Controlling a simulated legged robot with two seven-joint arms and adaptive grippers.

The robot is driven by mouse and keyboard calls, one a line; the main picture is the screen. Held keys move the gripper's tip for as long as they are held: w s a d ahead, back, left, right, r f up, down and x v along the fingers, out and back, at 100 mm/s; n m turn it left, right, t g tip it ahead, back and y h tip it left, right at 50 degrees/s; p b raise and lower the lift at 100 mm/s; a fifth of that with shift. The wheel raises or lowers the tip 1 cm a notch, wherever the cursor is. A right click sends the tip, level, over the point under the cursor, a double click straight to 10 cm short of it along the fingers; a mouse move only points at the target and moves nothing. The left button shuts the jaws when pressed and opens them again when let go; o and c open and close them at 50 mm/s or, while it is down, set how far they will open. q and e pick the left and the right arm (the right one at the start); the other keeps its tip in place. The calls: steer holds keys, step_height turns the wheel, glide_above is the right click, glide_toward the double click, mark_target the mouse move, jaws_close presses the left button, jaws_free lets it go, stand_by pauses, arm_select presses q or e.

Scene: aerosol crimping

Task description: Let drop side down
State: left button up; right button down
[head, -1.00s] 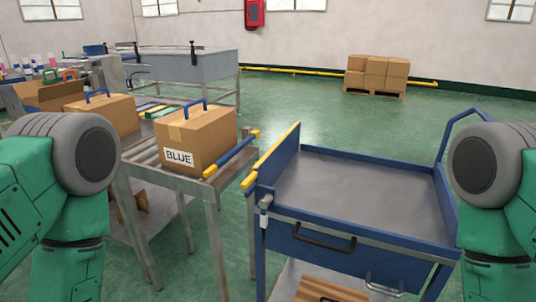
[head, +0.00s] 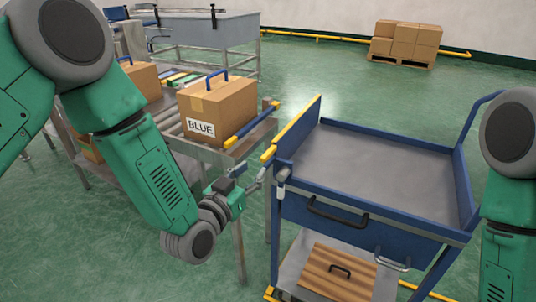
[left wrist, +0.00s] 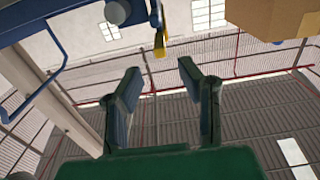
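The drop side (head: 297,131) is a blue panel with a yellow top edge. It stands upright along the left side of the blue cart (head: 378,221), facing the roller conveyor. A pale cylindrical latch or handle (head: 283,176) sits at the cart's near left corner. My left gripper (head: 261,178) is low between conveyor and cart, just left of this corner; contact cannot be told. In the left wrist view its two fingers (left wrist: 160,88) are apart with nothing between them. A blue part with a yellow end (left wrist: 159,36) shows beyond the fingers. My right gripper is out of view.
A cardboard box marked BLUE (head: 219,104) stands at the end of the conveyor (head: 168,121), with another box (head: 140,80) behind it. The cart's grey top is empty.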

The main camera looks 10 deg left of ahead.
mark_target(262, 160)
arm_select(q)
steer(key=x, duration=0.8)
steer(key=shift+w+d+b, duration=0.1)
steer(key=shift+w+b, duration=0.15)
steer(key=shift+b, duration=0.1)
jaws_close()
